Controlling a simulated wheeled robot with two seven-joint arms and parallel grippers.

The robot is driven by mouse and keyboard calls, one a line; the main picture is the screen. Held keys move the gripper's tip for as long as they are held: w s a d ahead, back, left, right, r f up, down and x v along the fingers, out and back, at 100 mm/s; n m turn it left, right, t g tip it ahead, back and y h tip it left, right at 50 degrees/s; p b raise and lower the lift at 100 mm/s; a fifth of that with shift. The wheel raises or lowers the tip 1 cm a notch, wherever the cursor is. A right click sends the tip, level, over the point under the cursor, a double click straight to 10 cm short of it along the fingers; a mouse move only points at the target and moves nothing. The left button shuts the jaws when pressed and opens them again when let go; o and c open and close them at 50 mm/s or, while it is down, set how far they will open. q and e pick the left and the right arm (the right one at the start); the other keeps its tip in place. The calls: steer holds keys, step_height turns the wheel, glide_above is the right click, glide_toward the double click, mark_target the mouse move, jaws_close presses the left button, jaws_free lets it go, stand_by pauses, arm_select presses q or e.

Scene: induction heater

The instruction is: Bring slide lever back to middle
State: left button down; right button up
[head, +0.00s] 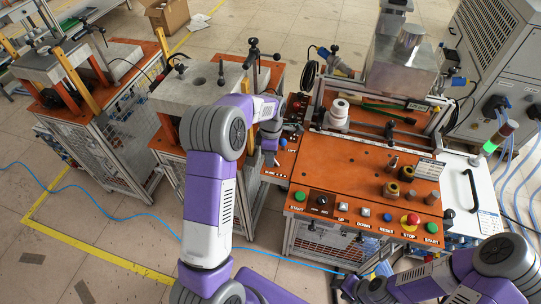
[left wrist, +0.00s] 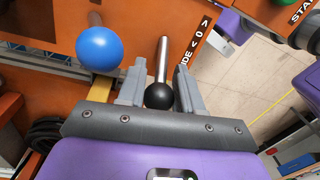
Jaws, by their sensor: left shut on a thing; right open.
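The slide lever (left wrist: 161,62), a metal rod with a black ball knob, shows in the left wrist view beside the SLIDE label. My left gripper (left wrist: 158,86) has a finger on each side of it, close to the knob, and is shut on it. In the head view my left gripper (head: 271,152) is at the left edge of the orange panel; the lever is largely hidden there. A second lever with a blue ball knob (left wrist: 99,47) stands just left of the fingers in the wrist view. My right gripper (head: 358,287) is low in the head view, open, in front of the machine.
The orange panel (head: 345,170) carries a front row of buttons, with a red stop button (head: 410,221). Another machine table (head: 204,85) is close behind my left arm.

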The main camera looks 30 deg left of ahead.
arm_select(q)
steer(key=shift+d+r, duration=0.1)
steer(key=shift+d, duration=0.05)
steer(key=shift+w+d+r+y+p, duration=0.1)
steer(key=shift+d+r+y+p, duration=0.1)
steer(key=shift+y+p, duration=0.35)
steer(key=shift+d+y, duration=0.3)
steer(key=shift+y, duration=0.35)
steer(key=shift+w+d+r+g+y, duration=0.1)
steer(key=shift+d+g+y, duration=0.15)
steer(key=shift+y, duration=0.3)
steer(key=shift+w+d+f+g+y, duration=0.1)
steer(key=shift+d+g+y, duration=0.1)
steer(key=shift+y, duration=0.3)
steer(key=shift+w+d+r+g+y, duration=0.15)
steer(key=shift+d+y, duration=0.1)
steer(key=shift+y, duration=0.3)
steer(key=shift+s, duration=0.1)
steer(key=c, duration=0.9)
jaws_free()
steer(key=shift+o, duration=0.2)
